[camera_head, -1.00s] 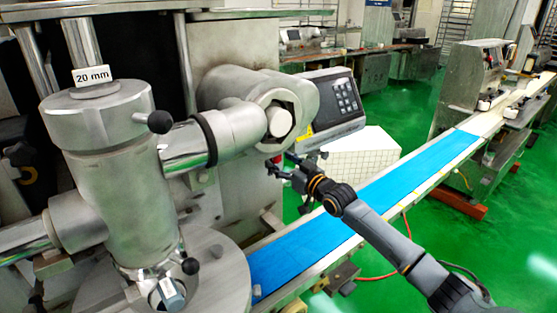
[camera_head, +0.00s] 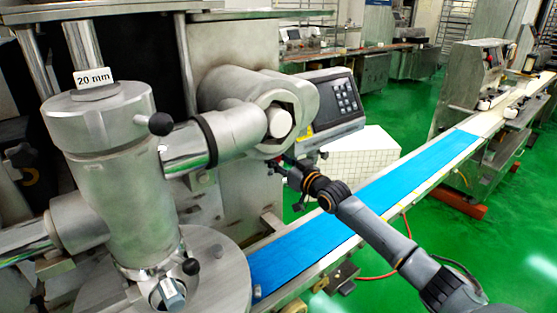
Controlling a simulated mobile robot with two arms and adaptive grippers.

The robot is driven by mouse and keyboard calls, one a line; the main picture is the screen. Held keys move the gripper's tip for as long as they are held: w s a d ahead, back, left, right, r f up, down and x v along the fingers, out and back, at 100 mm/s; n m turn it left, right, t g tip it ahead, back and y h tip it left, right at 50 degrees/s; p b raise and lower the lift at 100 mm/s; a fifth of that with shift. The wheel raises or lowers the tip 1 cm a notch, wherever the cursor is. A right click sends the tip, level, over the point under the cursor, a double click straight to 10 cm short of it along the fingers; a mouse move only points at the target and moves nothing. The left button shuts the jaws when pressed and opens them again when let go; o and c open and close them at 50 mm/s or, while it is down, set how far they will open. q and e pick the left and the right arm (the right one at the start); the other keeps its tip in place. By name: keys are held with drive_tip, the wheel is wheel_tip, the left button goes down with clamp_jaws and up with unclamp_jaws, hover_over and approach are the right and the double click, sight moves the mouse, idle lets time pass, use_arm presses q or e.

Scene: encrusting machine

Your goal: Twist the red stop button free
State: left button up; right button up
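A small patch of red (camera_head: 289,157), probably the red stop button, shows at the side of the steel machine just below the keypad panel. Most of it is hidden behind my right gripper. My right gripper (camera_head: 280,166) comes in from the right, with its dark fingers at this red patch, close to the machine's side. The fingers are too small and dark to tell whether they are open or shut, or whether they touch the button. My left gripper is not in view.
The steel encrusting machine (camera_head: 115,190) fills the left. A keypad panel (camera_head: 335,103) stands just above my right gripper. A blue conveyor belt (camera_head: 400,190) runs below my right arm to the back right. A white tiled box (camera_head: 360,155) stands behind the gripper. Green floor lies beyond.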

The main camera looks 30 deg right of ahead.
drive_tip(key=shift+m, duration=0.5)
drive_tip(key=o, duration=1.2)
drive_tip(key=s+d, duration=0.1)
drive_tip(key=s, duration=1.1)
